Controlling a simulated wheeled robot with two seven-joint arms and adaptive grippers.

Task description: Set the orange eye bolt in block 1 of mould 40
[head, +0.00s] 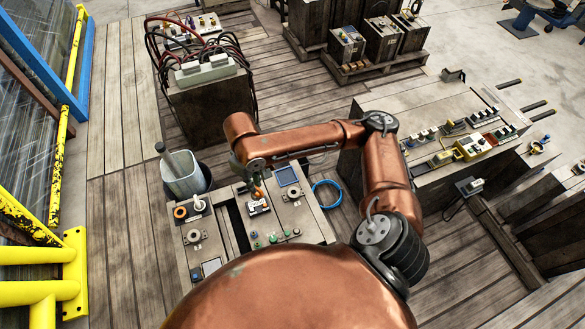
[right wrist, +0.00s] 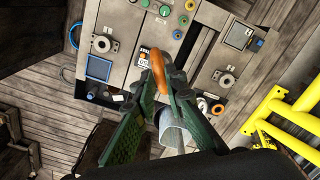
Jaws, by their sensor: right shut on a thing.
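My right gripper (head: 257,182) reaches down over the mould, and its green fingers (right wrist: 168,88) are shut on the orange eye bolt (right wrist: 158,68). In the head view the orange eye bolt (head: 259,193) shows as a small patch under the gripper, above a small labelled plate. The mould has two grey blocks, a right one (head: 312,222) and a left one (head: 190,258) in the head view, with a dark slot between them. I cannot read which is block 1, nor tell whether the bolt's shank touches a hole. My left gripper is not in view.
A blue hose coil (head: 327,193) lies at the right. Yellow rails (head: 40,257) stand far left. Coloured buttons sit at the mould's front.

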